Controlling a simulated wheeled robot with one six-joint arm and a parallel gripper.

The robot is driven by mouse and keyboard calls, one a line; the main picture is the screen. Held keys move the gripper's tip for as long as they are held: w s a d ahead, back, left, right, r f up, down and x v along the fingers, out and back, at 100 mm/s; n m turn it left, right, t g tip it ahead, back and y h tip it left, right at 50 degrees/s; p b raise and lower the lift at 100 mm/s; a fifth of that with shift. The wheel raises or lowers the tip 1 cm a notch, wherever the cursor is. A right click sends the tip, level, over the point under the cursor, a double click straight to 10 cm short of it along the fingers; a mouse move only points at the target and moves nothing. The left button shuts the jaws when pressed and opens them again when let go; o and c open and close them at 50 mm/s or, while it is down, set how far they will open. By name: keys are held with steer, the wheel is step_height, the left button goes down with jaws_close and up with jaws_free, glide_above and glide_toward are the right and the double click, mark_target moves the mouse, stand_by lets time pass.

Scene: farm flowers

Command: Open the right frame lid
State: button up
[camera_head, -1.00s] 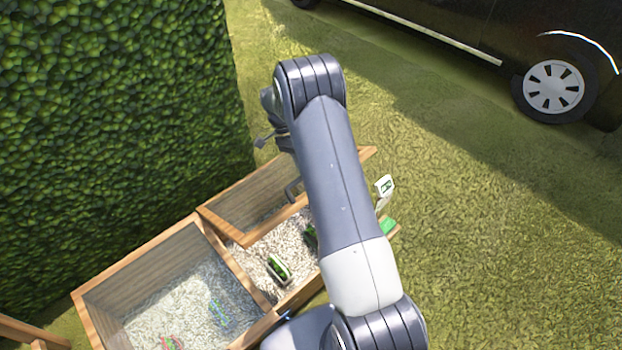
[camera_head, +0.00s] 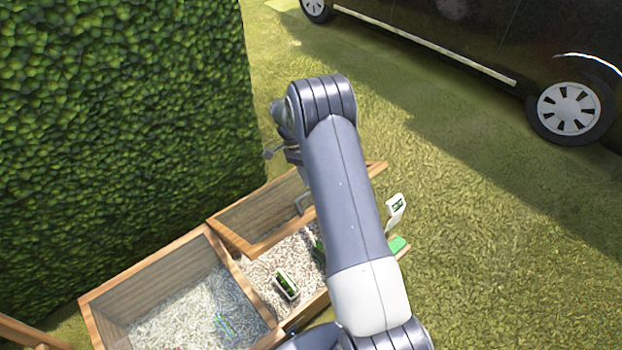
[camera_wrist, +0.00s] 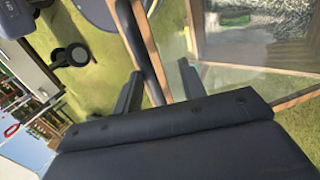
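The right frame lid (camera_head: 318,217) is a wood-framed glass panel. It stands tilted up over the right compartment of the wooden cold frame in the head view. A grey bar handle (camera_head: 302,204) shows on it, partly hidden by my arm. My gripper (camera_head: 279,153) is above the lid, near its back side, and mostly hidden behind my wrist. In the wrist view my gripper (camera_wrist: 160,88) has its two fingers apart. A dark bar (camera_wrist: 140,50) runs between them, with visible gaps; I cannot tell whether it touches either finger. The lid's glass and wood (camera_wrist: 235,68) lie to the right.
The left compartment (camera_head: 190,250) is open, with pale gravel and small coloured things. A small green-and-white pack (camera_head: 286,284) lies in the right compartment. A white sign (camera_head: 395,210) stands to the right. A hedge (camera_head: 120,120) closes the left; grass is free on the right, before a dark van (camera_head: 470,40).

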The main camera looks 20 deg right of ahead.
steer(key=shift+r, duration=0.1)
stand_by(0.4)
steer(key=shift+r, duration=0.1)
steer(key=p+v, duration=0.1)
steer(key=v, duration=0.9)
steer(key=shift+r, duration=0.2)
steer(key=shift+w+f, duration=0.1)
steer(key=b+x, duration=0.1)
steer(key=x, duration=1)
steer(key=shift+s+d, duration=0.1)
steer(key=shift+s, duration=0.15)
